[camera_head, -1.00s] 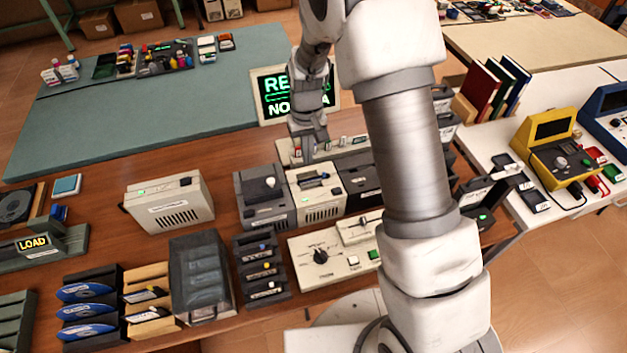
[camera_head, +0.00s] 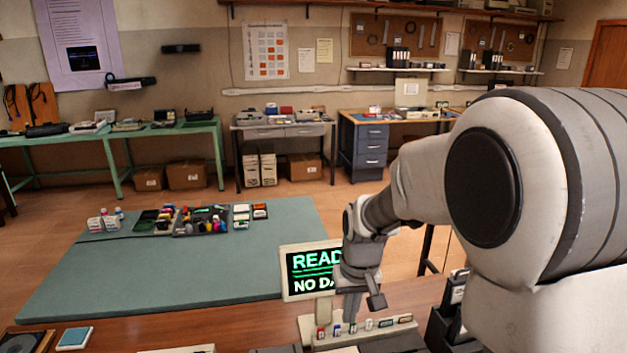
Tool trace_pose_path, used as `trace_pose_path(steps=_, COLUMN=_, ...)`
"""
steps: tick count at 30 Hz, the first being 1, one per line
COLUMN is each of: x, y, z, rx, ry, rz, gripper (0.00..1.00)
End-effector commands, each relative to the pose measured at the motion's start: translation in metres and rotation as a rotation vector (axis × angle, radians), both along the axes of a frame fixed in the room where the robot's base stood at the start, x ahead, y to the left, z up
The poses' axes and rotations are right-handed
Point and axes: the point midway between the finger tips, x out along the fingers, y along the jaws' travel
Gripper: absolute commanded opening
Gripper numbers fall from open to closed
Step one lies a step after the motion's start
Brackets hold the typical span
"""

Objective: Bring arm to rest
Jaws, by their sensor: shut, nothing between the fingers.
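My arm comes in from the right side of the head view and bends down to my gripper (camera_head: 352,312). The gripper is shut and empty, pointing down over a pale strip (camera_head: 372,335) with several small coloured pieces on the brown wooden bench. I cannot tell whether the fingertips touch the strip. Just left of the gripper stands a monitor (camera_head: 300,275) with green text on black, partly hidden by my wrist.
A green mat (camera_head: 160,265) covers the bench's far left, mostly bare. Dark trays of small goods (camera_head: 200,222) stand at its back. Farther off are a green table (camera_head: 110,135) and a blue desk (camera_head: 370,140).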

Motion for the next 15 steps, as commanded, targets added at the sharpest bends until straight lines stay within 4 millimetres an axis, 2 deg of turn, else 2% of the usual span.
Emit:
trace_pose_path(steps=1, x=-0.009, y=-0.005, z=0.018, rx=0.006, ry=-0.024, rz=-0.008, gripper=0.0)
trace_pose_path(steps=6, x=-0.042, y=-0.021, z=0.061, rx=0.018, ry=-0.087, rz=-0.035, gripper=0.0)
trace_pose_path(steps=15, x=-0.109, y=-0.044, z=0.115, rx=0.023, ry=-0.201, rz=-0.079, gripper=0.0)
